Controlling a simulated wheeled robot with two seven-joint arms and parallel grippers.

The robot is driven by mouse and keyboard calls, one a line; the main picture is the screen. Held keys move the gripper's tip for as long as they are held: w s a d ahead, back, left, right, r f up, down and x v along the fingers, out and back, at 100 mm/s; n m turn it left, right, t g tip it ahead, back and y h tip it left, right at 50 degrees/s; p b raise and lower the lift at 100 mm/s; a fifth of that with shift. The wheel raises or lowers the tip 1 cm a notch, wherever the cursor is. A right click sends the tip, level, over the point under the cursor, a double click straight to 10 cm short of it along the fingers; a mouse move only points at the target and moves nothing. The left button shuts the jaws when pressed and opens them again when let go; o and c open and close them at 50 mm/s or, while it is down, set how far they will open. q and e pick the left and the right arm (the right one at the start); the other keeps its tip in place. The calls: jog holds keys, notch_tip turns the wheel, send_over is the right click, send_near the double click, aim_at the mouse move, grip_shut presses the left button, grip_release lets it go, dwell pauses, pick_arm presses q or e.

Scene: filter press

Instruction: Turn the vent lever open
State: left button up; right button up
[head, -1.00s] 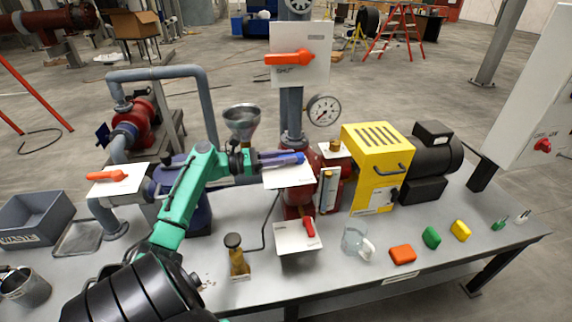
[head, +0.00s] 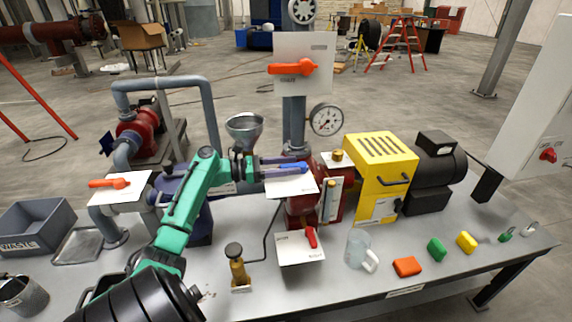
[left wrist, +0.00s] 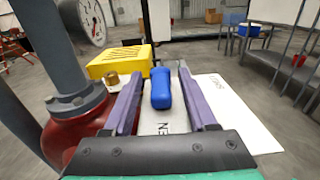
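The lever at my left gripper is a short blue handle (left wrist: 160,88) over a white plate (left wrist: 240,115) with partly readable lettering ending in "EN". In the head view the blue handle (head: 293,168) sits in front of the red pump body, partly covered by the fingers. My left gripper (head: 300,164) reaches it from the left. In the left wrist view the purple fingers of this gripper (left wrist: 160,72) are apart, one on each side of the blue handle, with gaps showing on both sides. My right gripper is not in view.
Close by are a grey post, a pressure gauge (head: 326,119), a funnel (head: 244,131) and a yellow box (head: 377,170). Other levers are orange (head: 293,68), another orange (head: 110,184) and red (head: 311,236). A glass jug (head: 358,248) stands at the front.

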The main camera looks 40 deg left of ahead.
pick_arm(q)
jog(key=b+v, duration=0.2)
jog(key=v, duration=1.2)
jog(key=shift+s+b, duration=0.25)
jog(key=shift+b, duration=0.1)
jog(key=shift+a, duration=0.1)
